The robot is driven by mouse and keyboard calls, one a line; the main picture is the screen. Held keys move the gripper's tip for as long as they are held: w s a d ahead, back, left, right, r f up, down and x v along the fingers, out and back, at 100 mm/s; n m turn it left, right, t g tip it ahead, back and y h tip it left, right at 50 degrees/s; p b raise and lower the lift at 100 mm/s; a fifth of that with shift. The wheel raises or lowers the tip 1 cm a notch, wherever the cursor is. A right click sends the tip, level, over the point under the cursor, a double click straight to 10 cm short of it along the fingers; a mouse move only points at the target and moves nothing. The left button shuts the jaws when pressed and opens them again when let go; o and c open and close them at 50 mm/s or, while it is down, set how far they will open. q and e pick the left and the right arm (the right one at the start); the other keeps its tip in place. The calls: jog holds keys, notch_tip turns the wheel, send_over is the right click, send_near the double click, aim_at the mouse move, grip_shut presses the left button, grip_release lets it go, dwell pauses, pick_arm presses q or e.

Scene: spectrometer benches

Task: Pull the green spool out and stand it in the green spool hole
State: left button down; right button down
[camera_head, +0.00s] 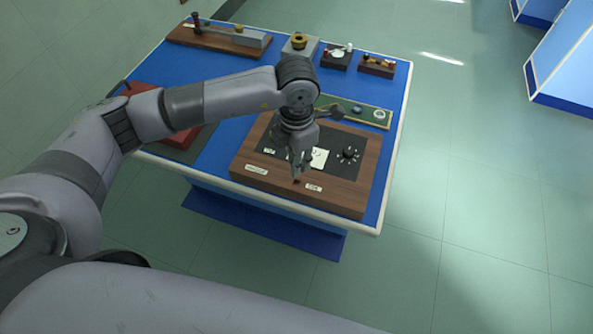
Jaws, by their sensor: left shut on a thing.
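My left gripper (298,172) points down over the front part of a wooden instrument box (345,196) on the blue table. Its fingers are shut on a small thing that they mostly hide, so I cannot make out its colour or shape. A small dark tip shows just under the fingertips, close to the box top between two white labels (257,169) (313,187). I cannot pick out a green spool or a green spool hole. My right gripper is not in view.
The box has a black panel with a knob (349,154). Behind it lies a green board (376,113) with round parts. Small instruments (337,55) and a wooden rail bench (219,38) stand at the table's back. A red block (159,97) is at left, partly behind my arm.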

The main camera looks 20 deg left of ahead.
pick_arm(q)
notch_tip(320, 180, up, 17)
jog(key=b, duration=0.1)
dwell(0.6)
